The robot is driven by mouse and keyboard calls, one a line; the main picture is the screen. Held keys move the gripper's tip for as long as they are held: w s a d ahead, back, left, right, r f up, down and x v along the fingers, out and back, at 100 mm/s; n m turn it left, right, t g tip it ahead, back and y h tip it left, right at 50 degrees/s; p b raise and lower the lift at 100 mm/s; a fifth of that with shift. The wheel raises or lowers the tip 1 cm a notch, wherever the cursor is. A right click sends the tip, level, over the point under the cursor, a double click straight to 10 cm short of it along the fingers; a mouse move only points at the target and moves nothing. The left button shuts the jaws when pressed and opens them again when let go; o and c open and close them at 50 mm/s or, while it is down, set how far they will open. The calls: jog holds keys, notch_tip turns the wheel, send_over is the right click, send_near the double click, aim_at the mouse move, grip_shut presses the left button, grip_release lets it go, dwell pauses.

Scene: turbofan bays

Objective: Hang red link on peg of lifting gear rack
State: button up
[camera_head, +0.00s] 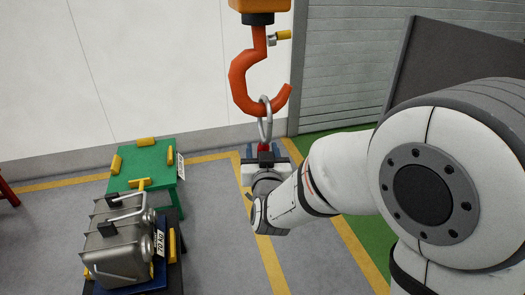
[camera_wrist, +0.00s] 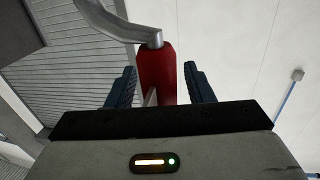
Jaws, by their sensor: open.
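The red link shows as a grey metal ring (camera_head: 265,122) hanging from the orange-red crane hook (camera_head: 240,85), with a red grip (camera_head: 263,148) below it. In the wrist view the red grip (camera_wrist: 157,72) stands between my two blue fingers, with grey metal curving away from its upper end. My gripper (camera_head: 264,160) is right below the hook, around the grip. Its fingers (camera_wrist: 157,88) are open, with a gap on each side of the grip. I cannot make out the lifting gear rack or its peg.
A green table (camera_head: 148,155) with yellow blocks stands at the left. In front of it, a grey metal unit (camera_head: 118,245) with handles sits on a dark stand. A dark panel (camera_head: 450,65) stands at the upper right. Grey floor between is clear.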

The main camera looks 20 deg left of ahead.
jog(key=shift+r+p, duration=0.2)
jog(key=shift+p, duration=0.55)
jog(key=b+v, duration=0.4)
jog(key=v, duration=0.3)
jog(key=shift+s+d+f, duration=0.2)
jog(key=shift+s+d, duration=0.1)
